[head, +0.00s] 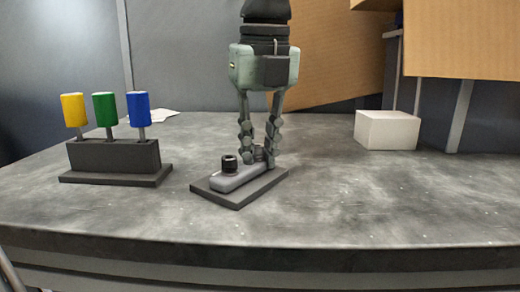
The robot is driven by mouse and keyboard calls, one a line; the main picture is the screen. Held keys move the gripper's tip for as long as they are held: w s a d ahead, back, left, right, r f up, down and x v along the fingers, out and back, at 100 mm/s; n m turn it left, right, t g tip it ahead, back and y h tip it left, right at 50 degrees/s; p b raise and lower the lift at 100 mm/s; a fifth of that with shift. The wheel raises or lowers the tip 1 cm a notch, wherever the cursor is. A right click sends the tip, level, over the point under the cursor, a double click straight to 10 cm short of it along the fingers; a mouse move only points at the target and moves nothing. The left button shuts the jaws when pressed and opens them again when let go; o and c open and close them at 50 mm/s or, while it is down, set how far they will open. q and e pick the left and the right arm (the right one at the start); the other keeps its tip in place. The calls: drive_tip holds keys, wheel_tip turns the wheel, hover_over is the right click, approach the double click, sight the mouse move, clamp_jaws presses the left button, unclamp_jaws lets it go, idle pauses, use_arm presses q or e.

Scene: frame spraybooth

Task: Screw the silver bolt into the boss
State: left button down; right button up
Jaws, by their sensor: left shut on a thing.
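My left gripper (259,155) comes down from above, pointing straight down, over the right part of a grey rounded bar (228,183). Its fingers are shut on a small piece at the bar's back right, which looks to be the silver bolt (259,153). The fingers hide most of it, so I cannot tell its colour or how deep it sits in the boss. A black upright cylinder (230,163) stands on the left part of the bar. The bar lies on a dark flat base plate (238,200). My right gripper is not in view.
A dark stand (115,155) at the left carries yellow (73,110), green (104,108) and blue (138,103) cylinders on pins. A white block (386,130) sits at the back right. The grey table (350,205) is clear in front and at right.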

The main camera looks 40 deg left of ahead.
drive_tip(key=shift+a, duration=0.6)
use_arm(q)
drive_tip(key=m, duration=0.4)
drive_tip(key=shift+s+m+p, duration=0.2)
drive_tip(key=shift+m+p, duration=0.1)
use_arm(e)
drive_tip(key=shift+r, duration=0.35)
use_arm(q)
drive_tip(key=shift+a, duration=0.1)
drive_tip(key=m+p, duration=0.1)
drive_tip(key=m, duration=0.1)
drive_tip(key=shift+m+t+h, duration=0.3)
drive_tip(key=shift+h, duration=0.1)
drive_tip(key=shift+a+m, duration=0.15)
drive_tip(key=shift+m, duration=0.75)
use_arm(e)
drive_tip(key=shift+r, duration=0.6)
use_arm(q)
drive_tip(key=c, duration=1.7)
unclamp_jaws()
